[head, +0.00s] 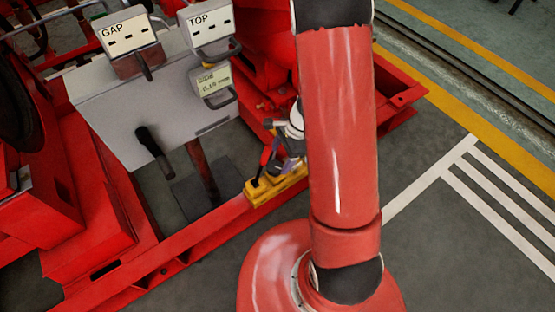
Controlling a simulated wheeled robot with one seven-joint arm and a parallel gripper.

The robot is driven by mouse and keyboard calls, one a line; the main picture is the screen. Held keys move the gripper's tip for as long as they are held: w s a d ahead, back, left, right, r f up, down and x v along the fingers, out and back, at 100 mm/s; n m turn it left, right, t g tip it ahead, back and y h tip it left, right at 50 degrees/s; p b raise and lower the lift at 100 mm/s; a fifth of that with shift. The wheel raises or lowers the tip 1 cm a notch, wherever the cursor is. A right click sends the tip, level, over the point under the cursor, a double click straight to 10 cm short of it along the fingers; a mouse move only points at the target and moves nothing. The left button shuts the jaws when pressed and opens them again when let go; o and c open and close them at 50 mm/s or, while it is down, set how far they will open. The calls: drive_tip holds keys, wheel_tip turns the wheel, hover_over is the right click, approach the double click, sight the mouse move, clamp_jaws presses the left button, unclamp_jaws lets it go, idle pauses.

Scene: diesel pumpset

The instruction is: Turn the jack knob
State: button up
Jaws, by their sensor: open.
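A yellow jack-like block (262,194) sits on the red frame rail, left of my arm. A small red upright part (266,156) stands over it; I cannot tell whether this is the jack knob. My gripper (279,164) is open, close above the yellow block and beside the red part. My arm hides the gripper's right side and part of the area behind it. Whether the fingers touch or surround any part is too small to tell.
A grey panel (120,110) stands to the left with a black handle (153,150). Boxes marked GAP (128,35) and TOP (208,25) and a small gauge display (214,82) are above. The red frame rail (190,236) runs diagonally. Grey floor (455,240) at the right is clear.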

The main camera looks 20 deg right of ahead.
drive_tip(key=shift+p+v, duration=0.3)
drive_tip(key=shift+v, duration=1.55)
wheel_tip(320, 180, up, 10)
drive_tip(key=n+p, duration=0.2)
drive_tip(key=n, duration=0.2)
hover_over(280, 167)
drive_tip(key=s+a+r+n+t+h+p, duration=0.15)
drive_tip(key=s+r+n, duration=0.3)
drive_tip(key=r, duration=0.65)
drive_tip(key=s+r+n+t+h+p, duration=0.2)
drive_tip(key=s+r+n+t+h, duration=0.1)
drive_tip(key=s+r+n, duration=0.6)
wheel_tip(280, 167, up, 4)
drive_tip(key=shift+s+d+f+t, duration=0.1)
drive_tip(key=shift+s+d+t, duration=0.2)
drive_tip(key=shift+s+t, duration=0.45)
